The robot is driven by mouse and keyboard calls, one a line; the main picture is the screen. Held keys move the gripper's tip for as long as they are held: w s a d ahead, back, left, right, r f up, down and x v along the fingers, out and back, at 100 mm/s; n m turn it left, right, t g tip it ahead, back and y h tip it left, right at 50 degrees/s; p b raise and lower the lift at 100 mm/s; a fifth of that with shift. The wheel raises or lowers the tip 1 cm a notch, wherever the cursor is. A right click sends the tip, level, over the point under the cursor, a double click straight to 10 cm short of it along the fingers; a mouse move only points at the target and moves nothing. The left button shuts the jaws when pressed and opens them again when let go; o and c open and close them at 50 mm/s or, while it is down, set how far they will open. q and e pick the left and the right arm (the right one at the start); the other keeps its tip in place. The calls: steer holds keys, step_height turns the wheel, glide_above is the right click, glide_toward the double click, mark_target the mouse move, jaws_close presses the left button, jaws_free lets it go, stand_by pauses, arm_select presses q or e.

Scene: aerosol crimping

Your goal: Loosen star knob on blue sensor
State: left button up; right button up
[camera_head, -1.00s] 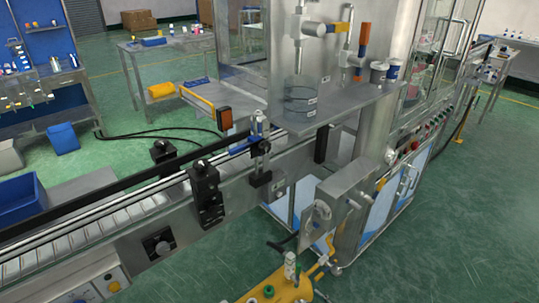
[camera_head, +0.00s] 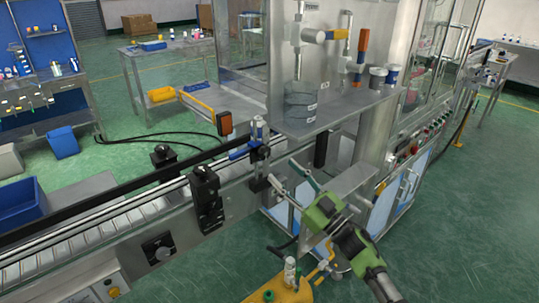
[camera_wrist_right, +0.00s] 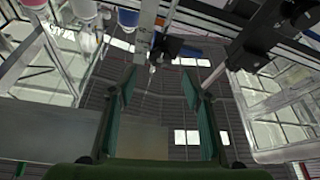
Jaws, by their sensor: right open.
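The blue sensor (camera_head: 242,151) sits on a small metal bracket post at the edge of the conveyor. A black star knob (camera_head: 260,153) is on the same bracket, just right of the sensor. My right gripper (camera_head: 281,170) comes in from the lower right, its two fingers open and empty and pointing toward the bracket. It is apart from the knob. In the wrist view the open fingers (camera_wrist_right: 160,83) are in front, with a dark knob-like part (camera_wrist_right: 170,47) and a blue part (camera_wrist_right: 190,51) beyond them. My left gripper does not show.
A black block (camera_head: 205,190) stands on the conveyor rail (camera_head: 120,215) left of the bracket. A metal shelf (camera_head: 330,112) with a clear container (camera_head: 300,103) juts out above right. Open floor (camera_head: 460,220) lies to the right.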

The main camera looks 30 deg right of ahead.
mark_target(266, 154)
steer(key=p+x, duration=0.1)
steer(key=x, duration=0.6)
steer(key=shift+w, duration=0.1)
steer(key=c, duration=1.1)
